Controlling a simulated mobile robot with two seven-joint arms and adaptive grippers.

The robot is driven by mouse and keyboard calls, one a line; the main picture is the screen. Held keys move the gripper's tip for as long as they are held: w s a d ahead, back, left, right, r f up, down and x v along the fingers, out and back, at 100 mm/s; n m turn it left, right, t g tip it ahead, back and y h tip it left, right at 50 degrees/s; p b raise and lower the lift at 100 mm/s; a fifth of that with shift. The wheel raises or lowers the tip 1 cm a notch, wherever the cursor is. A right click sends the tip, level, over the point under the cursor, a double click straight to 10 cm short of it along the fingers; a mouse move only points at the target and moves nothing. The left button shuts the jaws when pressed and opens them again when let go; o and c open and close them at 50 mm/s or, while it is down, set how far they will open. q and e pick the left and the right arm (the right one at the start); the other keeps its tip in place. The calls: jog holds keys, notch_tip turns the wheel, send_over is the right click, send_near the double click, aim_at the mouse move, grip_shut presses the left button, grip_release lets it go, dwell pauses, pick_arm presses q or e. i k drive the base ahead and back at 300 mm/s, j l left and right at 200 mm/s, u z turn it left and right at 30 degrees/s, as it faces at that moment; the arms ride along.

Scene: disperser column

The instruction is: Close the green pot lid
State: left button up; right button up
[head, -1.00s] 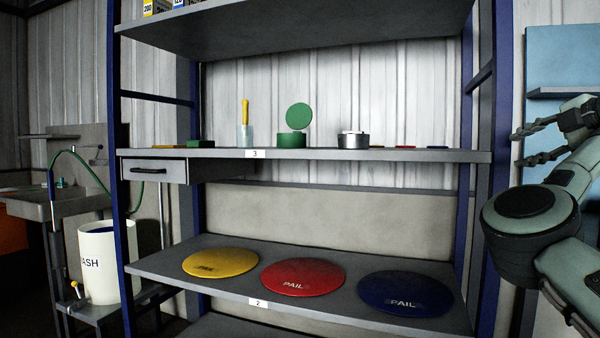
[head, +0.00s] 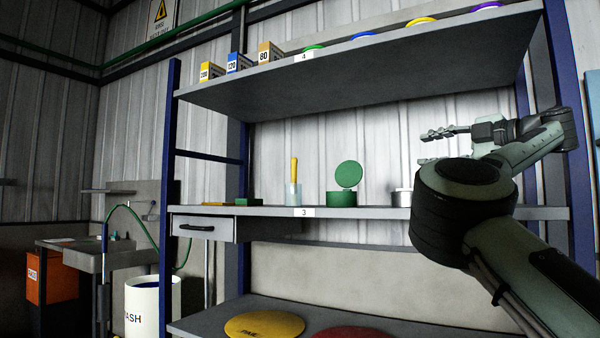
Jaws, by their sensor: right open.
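The green pot (head: 341,199) stands on the middle shelf, marked 3. Its round green lid (head: 348,174) is raised, tilted up above the pot's right side. My right gripper (head: 425,147) is open and empty, to the right of the lid and a little higher, with its fingers pointing left. It looks apart from the lid. My right arm covers the right part of the middle shelf. My left gripper is not in view.
A glass with a yellow-handled tool (head: 294,186) stands left of the pot. A metal pot (head: 402,197) stands to its right, partly behind my arm. The upper shelf (head: 360,75) hangs above. A drawer (head: 203,228) is below the shelf's left end.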

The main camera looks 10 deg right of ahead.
aim_at(349, 174)
jog(key=i+l+u, duration=0.1)
jog(key=u, duration=0.25)
jog(key=l+u, duration=0.6)
jog(key=l, duration=0.6)
jog(key=l+u, duration=0.3)
jog(key=l, duration=0.25)
jog(key=l+z, duration=0.4)
jog(key=l, duration=0.15)
